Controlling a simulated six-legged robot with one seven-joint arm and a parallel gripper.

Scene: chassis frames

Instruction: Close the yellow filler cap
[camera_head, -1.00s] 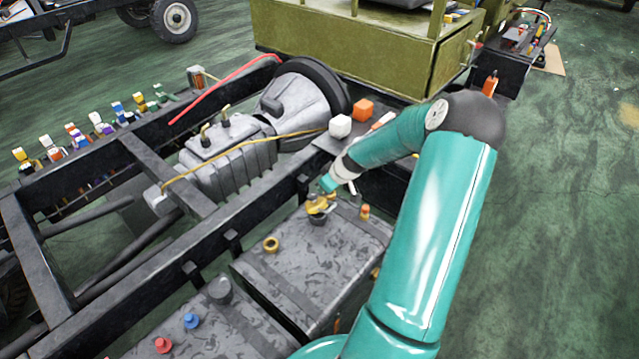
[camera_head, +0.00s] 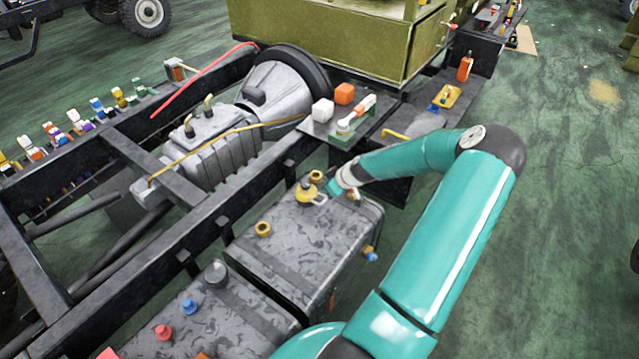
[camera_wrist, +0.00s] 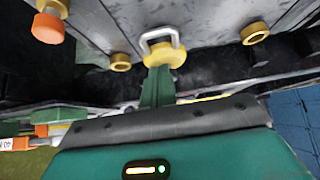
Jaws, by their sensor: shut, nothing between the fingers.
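The yellow filler cap (camera_head: 306,191) sits on top of the grey mottled tank (camera_head: 320,236) and looks down on its neck, with a pale metal loop at its side. In the wrist view the yellow cap (camera_wrist: 166,55) and its loop show just beyond my fingertips. My gripper (camera_head: 333,188) is shut and empty, just right of the cap. In the wrist view my gripper (camera_wrist: 157,76) points at the cap and overlaps its near edge; I cannot tell whether they touch. Whether the cap is latched is too small to tell.
Yellow rings (camera_head: 263,229) and (camera_head: 316,177) stand on the tank near the cap. An orange-topped fitting (camera_wrist: 48,27) shows in the wrist view. A black chassis rail (camera_head: 190,245) runs along the left. Red and blue knobs (camera_head: 189,307) are on the nearer box. Green floor lies open at right.

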